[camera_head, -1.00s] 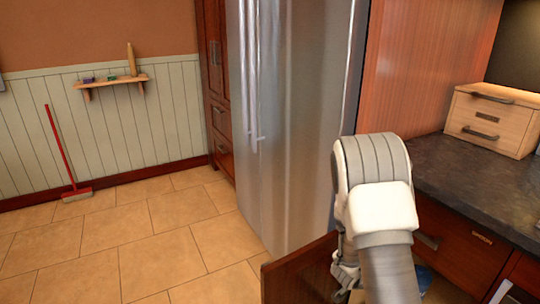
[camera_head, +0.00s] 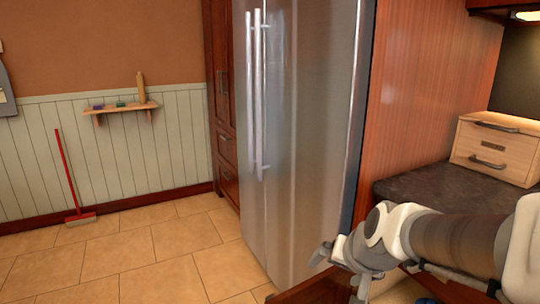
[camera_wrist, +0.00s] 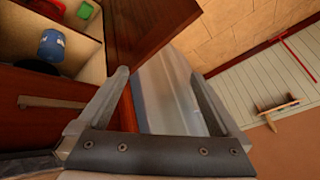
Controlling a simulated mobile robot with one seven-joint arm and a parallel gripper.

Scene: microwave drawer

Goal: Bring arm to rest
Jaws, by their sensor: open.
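My gripper (camera_head: 341,271) is at the lower middle of the head view, held out to the left of my arm, in front of the steel fridge (camera_head: 300,150). Its two fingers are apart. In the wrist view my gripper (camera_wrist: 160,82) shows both fingers spread, with nothing between them but the fridge behind (camera_wrist: 170,95). The gripper is empty. A brown wooden panel (camera_head: 318,292) stands open just below the gripper; it also shows in the wrist view (camera_wrist: 148,28). Whether the gripper touches it I cannot tell.
In the wrist view an open compartment holds a blue item (camera_wrist: 52,45) and a green item (camera_wrist: 85,10). A wooden box with drawers (camera_head: 495,148) sits on the dark counter (camera_head: 425,190). A red broom (camera_head: 67,172) leans at the left wall. The tiled floor (camera_head: 120,265) is clear.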

